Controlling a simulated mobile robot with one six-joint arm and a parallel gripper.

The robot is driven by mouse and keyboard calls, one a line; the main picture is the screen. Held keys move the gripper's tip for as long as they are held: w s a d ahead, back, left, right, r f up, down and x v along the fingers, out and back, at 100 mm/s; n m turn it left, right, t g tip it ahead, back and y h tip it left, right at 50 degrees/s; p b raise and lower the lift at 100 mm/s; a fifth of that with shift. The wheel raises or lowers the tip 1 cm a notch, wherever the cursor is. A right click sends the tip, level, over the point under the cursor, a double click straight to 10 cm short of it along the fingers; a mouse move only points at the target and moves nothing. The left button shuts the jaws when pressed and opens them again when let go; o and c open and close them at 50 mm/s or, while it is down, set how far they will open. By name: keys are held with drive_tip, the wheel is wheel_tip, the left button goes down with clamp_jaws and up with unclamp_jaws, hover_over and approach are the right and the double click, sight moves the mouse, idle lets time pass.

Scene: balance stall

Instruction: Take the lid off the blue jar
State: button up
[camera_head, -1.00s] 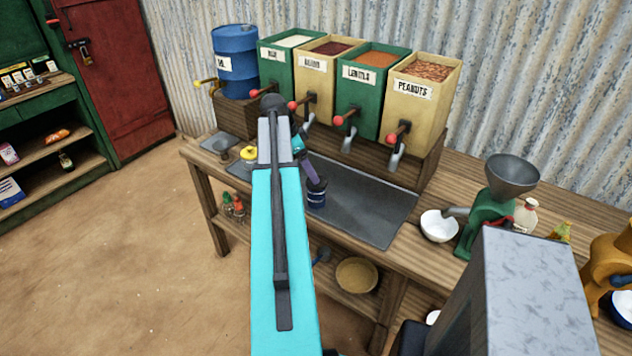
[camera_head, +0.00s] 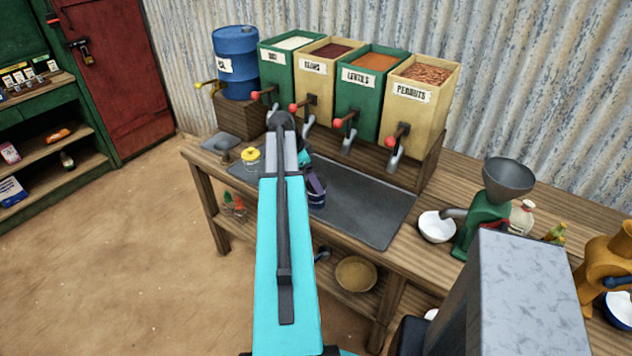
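The blue jar (camera_head: 317,201) stands on the dark mat (camera_head: 366,205) on the bench, just right of my cyan arm. Its top is largely covered by my gripper (camera_head: 316,187), whose dark end is right at the top of the jar. The gripper is small and partly hidden behind my arm, so I cannot tell whether its fingers are open or shut, or whether they touch the lid. The lid itself cannot be made out.
A jar with a yellow lid (camera_head: 251,160) stands left of my arm. Behind the mat is a row of food bins with red-knobbed taps (camera_head: 345,122) and a blue drum (camera_head: 237,62). To the right are a white bowl (camera_head: 436,228) and a green grinder (camera_head: 484,225).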

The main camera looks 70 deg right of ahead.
drive_tip(key=shift+s+f, duration=0.1)
drive_tip(key=shift+f, duration=0.15)
idle(0.4)
drive_tip(key=c, duration=1.1)
